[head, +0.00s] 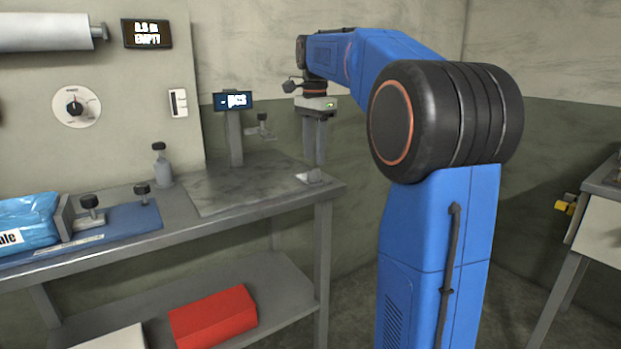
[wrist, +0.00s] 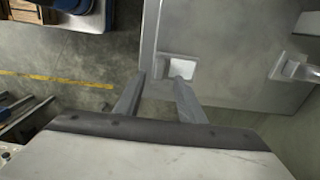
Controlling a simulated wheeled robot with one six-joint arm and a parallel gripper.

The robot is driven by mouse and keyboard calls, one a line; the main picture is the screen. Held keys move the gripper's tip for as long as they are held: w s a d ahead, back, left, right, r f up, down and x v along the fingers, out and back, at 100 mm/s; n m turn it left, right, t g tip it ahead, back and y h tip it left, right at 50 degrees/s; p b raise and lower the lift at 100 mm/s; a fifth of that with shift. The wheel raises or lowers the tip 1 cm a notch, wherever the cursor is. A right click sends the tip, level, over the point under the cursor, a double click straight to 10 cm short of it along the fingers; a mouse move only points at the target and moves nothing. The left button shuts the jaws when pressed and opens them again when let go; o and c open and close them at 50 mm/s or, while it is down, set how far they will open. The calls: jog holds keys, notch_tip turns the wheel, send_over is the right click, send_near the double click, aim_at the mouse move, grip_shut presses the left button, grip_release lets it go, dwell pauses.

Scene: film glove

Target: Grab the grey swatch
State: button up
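The grey swatch (head: 310,177) appears as a small pale piece at the right front corner of the bench top. In the wrist view a small pale square (wrist: 180,66), likely the swatch, lies near the plate's edge, its lower part overlapped by the right fingertip. My gripper (head: 315,161) points down above that corner. In the wrist view my gripper (wrist: 161,78) is open, its two fingers apart with nothing held between them. The left fingertip shows over the floor, beyond the plate's edge. I cannot tell the exact height of the tips over the swatch.
A post with a small display (head: 235,135) stands behind the plate (head: 235,200) on the bench. A red box (head: 213,318) lies on the lower shelf.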

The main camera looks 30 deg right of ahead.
aim_at(314, 169)
jog(key=shift+s+a+f, duration=0.1)
jog(key=shift+f, duration=1.35)
jog(key=shift+a+f, duration=0.1)
jog(key=shift+f, duration=1.3)
grip_shut()
